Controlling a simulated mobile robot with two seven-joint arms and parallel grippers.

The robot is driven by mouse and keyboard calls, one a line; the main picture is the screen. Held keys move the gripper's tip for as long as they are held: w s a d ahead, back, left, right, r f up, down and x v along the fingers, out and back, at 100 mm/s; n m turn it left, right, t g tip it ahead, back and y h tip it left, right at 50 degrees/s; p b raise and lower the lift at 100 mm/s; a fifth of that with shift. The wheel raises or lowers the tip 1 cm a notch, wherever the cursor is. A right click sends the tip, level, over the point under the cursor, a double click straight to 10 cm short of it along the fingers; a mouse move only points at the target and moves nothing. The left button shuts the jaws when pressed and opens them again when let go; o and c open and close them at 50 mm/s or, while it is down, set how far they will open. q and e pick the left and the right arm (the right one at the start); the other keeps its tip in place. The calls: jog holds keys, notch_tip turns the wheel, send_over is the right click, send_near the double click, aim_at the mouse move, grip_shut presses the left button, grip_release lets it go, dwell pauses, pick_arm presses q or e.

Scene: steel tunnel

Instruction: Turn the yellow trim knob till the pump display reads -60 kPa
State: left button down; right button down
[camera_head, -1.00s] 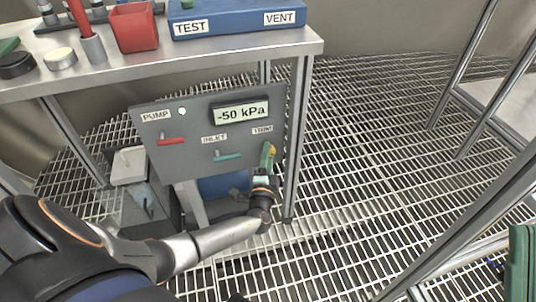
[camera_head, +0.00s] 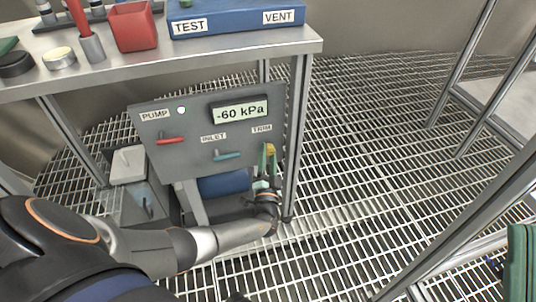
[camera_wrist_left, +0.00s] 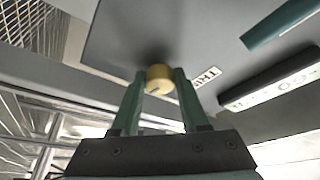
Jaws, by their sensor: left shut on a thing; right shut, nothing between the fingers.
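The yellow trim knob (camera_head: 269,149) sits below the TRIM label at the right of the grey pump panel (camera_head: 180,160). The pump display (camera_head: 240,112) reads -60 kPa. My left gripper (camera_head: 268,158) is shut on the knob from below, its fingers partly hiding it in the head view. In the left wrist view the knob (camera_wrist_left: 160,78) is between the two green fingertips, and its face shows a groove. The display also shows at the right of that view (camera_wrist_left: 272,92). My right gripper is not in view.
The panel also has a red lever (camera_head: 171,140) and a teal inlet lever (camera_head: 227,156). A steel bench (camera_head: 200,50) above holds a blue TEST/VENT box (camera_head: 235,18) and a red cup (camera_head: 134,27). A bench leg (camera_head: 297,140) stands close right of my left gripper.

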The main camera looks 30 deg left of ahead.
pick_arm(q)
jog(key=shift+c, duration=2.1)
grip_release()
